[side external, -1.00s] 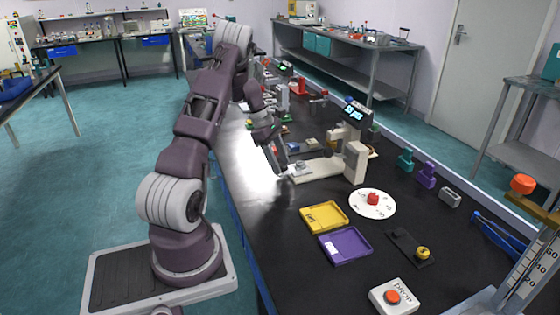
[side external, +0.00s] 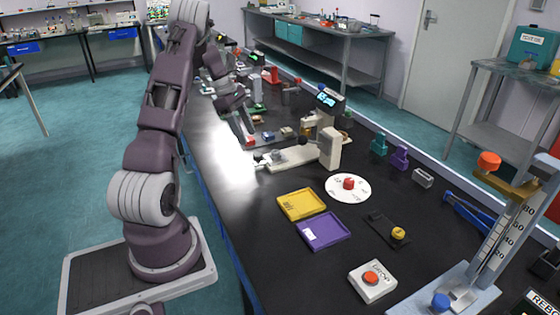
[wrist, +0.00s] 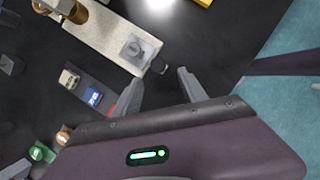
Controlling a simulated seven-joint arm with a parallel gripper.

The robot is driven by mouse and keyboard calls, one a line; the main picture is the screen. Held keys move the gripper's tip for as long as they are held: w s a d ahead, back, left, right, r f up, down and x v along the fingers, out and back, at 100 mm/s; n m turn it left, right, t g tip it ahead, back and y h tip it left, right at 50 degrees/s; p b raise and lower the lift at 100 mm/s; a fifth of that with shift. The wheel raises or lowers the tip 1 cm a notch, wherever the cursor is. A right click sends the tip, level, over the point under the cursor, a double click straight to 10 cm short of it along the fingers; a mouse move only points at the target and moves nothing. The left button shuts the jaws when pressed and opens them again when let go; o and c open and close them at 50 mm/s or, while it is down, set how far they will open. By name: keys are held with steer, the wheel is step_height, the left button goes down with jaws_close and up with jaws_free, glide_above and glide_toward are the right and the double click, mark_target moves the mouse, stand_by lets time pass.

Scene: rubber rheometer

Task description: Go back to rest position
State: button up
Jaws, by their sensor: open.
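My gripper (side external: 248,138) is open and hangs over the black bench, behind and left of the near end of a cream instrument (side external: 328,148) with a lit display. In the wrist view my gripper's two fingers (wrist: 158,88) are apart, with only dark bench top between them. The instrument's pale base plate (wrist: 108,35) lies ahead of the fingers, apart from them in that picture. A small grey square part (wrist: 137,48) sits on the plate, and a dark knob (wrist: 158,66) shows at its end.
A yellow tray (side external: 301,204), a purple tray (side external: 323,231), a white dial with a red knob (side external: 348,184) and a button box (side external: 372,281) stand on the nearer bench. Small blocks (wrist: 93,97) lie left of my fingers. The bench's left strip is clear.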

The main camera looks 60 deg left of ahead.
steer(key=w+d+r+m, duration=0.1)
steer(key=d+r+m, duration=0.4)
steer(key=d, duration=0.4)
steer(key=d+r+m+y, duration=0.1)
steer(key=d+r+m, duration=0.3)
steer(key=d+r, duration=0.3)
steer(key=w+d+r+m, duration=0.1)
steer(key=d+r+m, duration=0.35)
steer(key=d, duration=0.55)
steer(key=s+d+m+t+y, duration=0.2)
steer(key=s+d+m, duration=1.1)
steer(key=s, duration=0.3)
steer(key=shift+s+d, duration=0.15)
steer(key=shift+d, duration=0.35)
